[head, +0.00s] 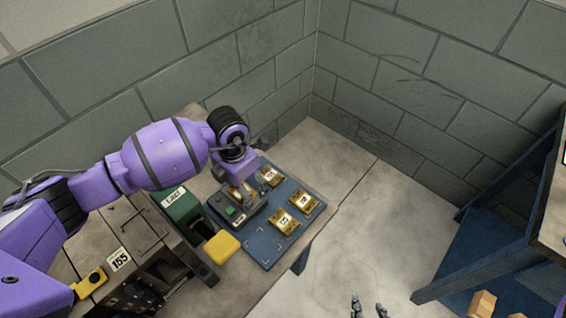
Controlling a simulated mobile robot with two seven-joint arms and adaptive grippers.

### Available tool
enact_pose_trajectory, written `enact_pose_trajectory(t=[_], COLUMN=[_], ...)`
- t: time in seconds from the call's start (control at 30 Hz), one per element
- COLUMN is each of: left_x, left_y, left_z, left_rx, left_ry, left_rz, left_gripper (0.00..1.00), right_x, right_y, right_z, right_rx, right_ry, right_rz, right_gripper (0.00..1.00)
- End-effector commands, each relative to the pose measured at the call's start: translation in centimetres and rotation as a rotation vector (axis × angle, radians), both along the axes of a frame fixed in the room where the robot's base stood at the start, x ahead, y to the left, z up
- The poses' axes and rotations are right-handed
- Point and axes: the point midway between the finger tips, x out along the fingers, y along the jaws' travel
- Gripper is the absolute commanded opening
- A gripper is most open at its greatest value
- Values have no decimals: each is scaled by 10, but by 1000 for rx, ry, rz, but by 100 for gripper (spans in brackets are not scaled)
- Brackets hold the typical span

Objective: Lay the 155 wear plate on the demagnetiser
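Several gold plates with white labels lie on a blue mat (259,243): one at the back (270,176), one at the right (303,201) and one at the front (285,221). Their label numbers are too small to read surely. A grey device with a green button (236,212), which looks like the demagnetiser, stands on the mat's left. My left gripper (240,188) points down over it, beside another gold piece; its fingers are largely hidden, and I cannot tell whether it holds that piece. My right gripper (369,308) shows at the bottom edge, fingers apart and empty.
A 155 tag (120,260) is on the bench at the left. A green labelled box (181,208) and a yellow pad (222,247) stand left of the mat. A blue-framed table (480,260) with cardboard boxes is at the right. Open floor lies between.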

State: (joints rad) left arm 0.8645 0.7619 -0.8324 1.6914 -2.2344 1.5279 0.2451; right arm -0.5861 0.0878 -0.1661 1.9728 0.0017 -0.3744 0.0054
Motion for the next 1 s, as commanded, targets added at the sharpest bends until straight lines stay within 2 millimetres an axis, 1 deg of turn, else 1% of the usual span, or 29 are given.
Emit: enact_pose_trajectory(t=[0.17, 0.4, 0.6, 0.7, 0.8, 1.0], left_x=[1, 1, 1, 0, 0, -1], left_y=[0, 0, 0, 0, 0, 0], left_z=[18, 70, 106, 117, 123, 124], left_rx=[-1, 1, 0, -1, 0, 0], left_ry=[-3, -4, -2, -1, 1, 1], left_rz=[0, -1, 0, 0, 0, 1], left_gripper=[73, 73, 73, 73, 73, 73], right_x=[3, 4, 4, 3, 3, 2], right_y=[0, 3, 7, 8, 8, 8], right_z=[4, 5, 5, 5, 5, 4], right_rx=[0, 5, 12, 14, 16, 15], right_ry=[-6, -6, -5, -4, -4, -3], right_rz=[2, 4, 2, -1, -3, -4], right_gripper=[40, 40, 40, 40, 40, 40])
